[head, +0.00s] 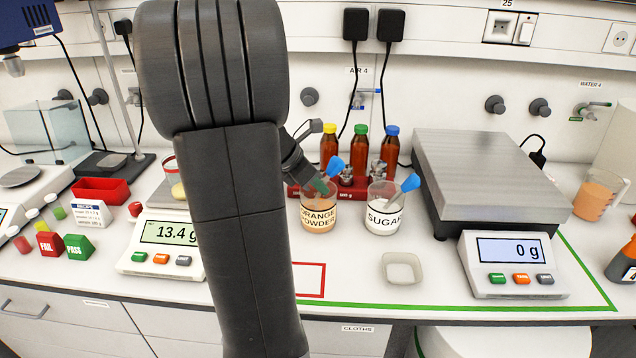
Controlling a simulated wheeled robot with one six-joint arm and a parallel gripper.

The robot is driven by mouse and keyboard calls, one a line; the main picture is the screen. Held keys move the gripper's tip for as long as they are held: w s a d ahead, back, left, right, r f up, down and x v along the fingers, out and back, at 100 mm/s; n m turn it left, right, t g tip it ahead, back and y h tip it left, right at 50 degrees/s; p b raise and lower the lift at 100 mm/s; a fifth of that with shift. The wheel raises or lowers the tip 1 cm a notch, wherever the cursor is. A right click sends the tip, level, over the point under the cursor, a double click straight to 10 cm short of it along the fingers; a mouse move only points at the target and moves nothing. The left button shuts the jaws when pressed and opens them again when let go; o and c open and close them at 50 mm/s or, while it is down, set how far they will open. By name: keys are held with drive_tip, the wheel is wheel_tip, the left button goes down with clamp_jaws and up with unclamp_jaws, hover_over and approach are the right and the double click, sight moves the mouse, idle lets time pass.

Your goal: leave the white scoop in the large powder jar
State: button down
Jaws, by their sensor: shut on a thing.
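The glass jar labelled "ORANGE POWDER" (318,222) stands upright on the bench and holds orange powder. My gripper (322,184) reaches down from the upper left to its mouth, partly hidden behind my arm. It is shut on a scoop whose blue handle end (335,165) shows just above the jar's rim. The scoop's bowl is hidden, so I cannot tell its colour or whether it touches the powder. A second jar, labelled "SUGAR" (384,218), stands just right, with another blue-handled scoop (410,182) leaning out of it. No plainly white scoop shows.
A small empty dish (402,268) lies in front of the sugar jar. A small scale reading 13.4 (162,245) stands left. A large scale reading 0 g (514,265) stands right. Brown bottles (361,146) in a red rack are close behind the jars.

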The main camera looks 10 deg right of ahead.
drive_tip(key=c, duration=1.4)
unclamp_jaws()
drive_tip(key=shift+c, duration=0.2)
drive_tip(key=p+v, duration=0.1)
drive_tip(key=v, duration=1.2)
drive_tip(key=shift+a+r, duration=0.25)
drive_tip(key=shift+r, duration=0.05)
drive_tip(key=shift+s, duration=0.1)
wheel_tip(320, 180, up, 7)
drive_tip(key=a+p, duration=0.3)
drive_tip(key=p, duration=0.5)
drive_tip(key=shift+s, duration=0.35)
